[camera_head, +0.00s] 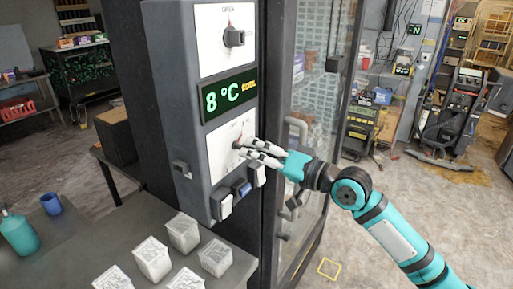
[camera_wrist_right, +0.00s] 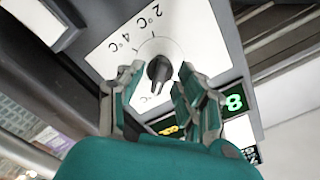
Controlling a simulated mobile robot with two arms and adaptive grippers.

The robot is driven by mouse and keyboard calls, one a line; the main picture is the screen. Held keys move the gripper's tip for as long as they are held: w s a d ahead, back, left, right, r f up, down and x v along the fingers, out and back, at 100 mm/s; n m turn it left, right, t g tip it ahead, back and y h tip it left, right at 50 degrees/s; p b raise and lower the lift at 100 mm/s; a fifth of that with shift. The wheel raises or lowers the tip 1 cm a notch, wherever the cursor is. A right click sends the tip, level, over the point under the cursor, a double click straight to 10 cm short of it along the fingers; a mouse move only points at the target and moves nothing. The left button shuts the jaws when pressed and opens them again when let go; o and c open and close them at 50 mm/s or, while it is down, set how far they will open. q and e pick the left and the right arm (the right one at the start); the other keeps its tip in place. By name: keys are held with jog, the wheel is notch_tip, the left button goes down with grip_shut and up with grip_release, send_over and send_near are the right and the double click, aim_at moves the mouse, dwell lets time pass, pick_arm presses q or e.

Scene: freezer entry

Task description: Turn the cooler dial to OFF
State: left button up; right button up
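The cooler dial (camera_wrist_right: 159,70) is a dark knob on a white plate with 2 °C and 4 °C marks, seen upside down in the right wrist view. Its long end points down in that view, away from those marks. My right gripper (camera_wrist_right: 158,84) is open, its two fingers apart on either side of the knob with gaps visible. In the head view my right gripper (camera_head: 243,148) is at the lower white plate (camera_head: 226,160) and hides most of the dial. The display (camera_head: 229,94) reads 8 °C COOL. My left gripper is not in view.
A second knob (camera_head: 234,37), marked OPEN, sits above the display. Switches (camera_head: 241,187) line the panel's lower edge. The glass freezer door (camera_head: 318,110) stands to the right. A table (camera_head: 85,255) with several white containers (camera_head: 183,232) stands below left.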

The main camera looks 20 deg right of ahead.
grip_shut()
dwell(0.5)
jog(key=shift+n+b, duration=2.15)
jog(key=shift+n, duration=2.75)
grip_release()
